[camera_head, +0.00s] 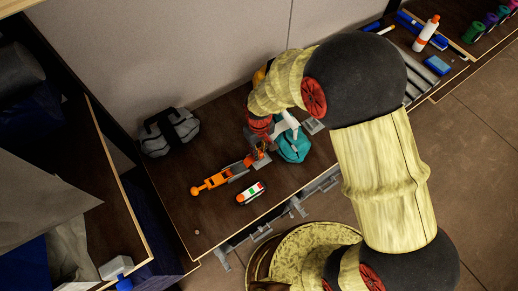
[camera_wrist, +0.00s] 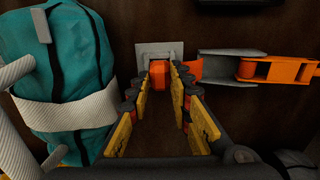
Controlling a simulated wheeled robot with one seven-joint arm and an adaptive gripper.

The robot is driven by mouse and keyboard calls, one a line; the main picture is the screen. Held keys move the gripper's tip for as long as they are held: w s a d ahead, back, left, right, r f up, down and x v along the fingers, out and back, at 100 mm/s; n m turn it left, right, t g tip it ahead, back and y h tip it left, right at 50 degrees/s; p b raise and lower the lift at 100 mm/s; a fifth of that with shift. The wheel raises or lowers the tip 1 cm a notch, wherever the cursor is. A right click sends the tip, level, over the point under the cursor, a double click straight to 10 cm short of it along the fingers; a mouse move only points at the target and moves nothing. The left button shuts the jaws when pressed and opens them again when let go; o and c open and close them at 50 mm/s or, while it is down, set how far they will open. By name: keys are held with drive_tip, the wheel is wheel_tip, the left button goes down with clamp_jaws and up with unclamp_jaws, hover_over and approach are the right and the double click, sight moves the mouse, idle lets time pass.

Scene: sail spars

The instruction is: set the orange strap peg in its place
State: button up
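The orange strap peg (camera_wrist: 160,76) stands between my fingertips in the wrist view. It is in front of a grey square plate (camera_wrist: 146,48); I cannot tell if the peg is seated in it. My gripper (camera_wrist: 161,80) points down, and its yellow-padded fingers appear closed on the peg from both sides. Just right of the fingers lies an orange piece with a grey bracket (camera_wrist: 228,66). In the head view, my gripper (camera_head: 262,146) is low over the table at the right end of an orange-and-grey assembly (camera_head: 215,180), and the arm partly hides the peg.
A teal bag with white straps (camera_wrist: 70,70) lies close left of my fingers; it also shows in the head view (camera_head: 293,145). A red, white and green object (camera_head: 251,192) sits near the front. A grey bag (camera_head: 169,131) is at the back left. The table's front left is mostly clear.

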drive_tip(key=o, duration=0.5)
drive_tip(key=shift+c, duration=0.2)
wheel_tip(320, 180, up, 12)
idle(0.4)
idle(0.4)
drive_tip(key=s+d+r+m+t+b, duration=0.2)
drive_tip(key=s+d+r+m+b, duration=0.1)
drive_tip(key=s+d+r, duration=0.4)
drive_tip(key=s+d+r+m+t+b, duration=0.2)
drive_tip(key=s+d+r+m+t, duration=0.1)
drive_tip(key=s+d+r, duration=0.4)
drive_tip(key=d+r+m, duration=0.1)
drive_tip(key=d+r, duration=0.2)
drive_tip(key=d, duration=0.4)
drive_tip(key=shift+s+d+t+b, duration=0.15)
drive_tip(key=shift+s+t+b, duration=0.15)
drive_tip(key=shift+b, duration=0.1)
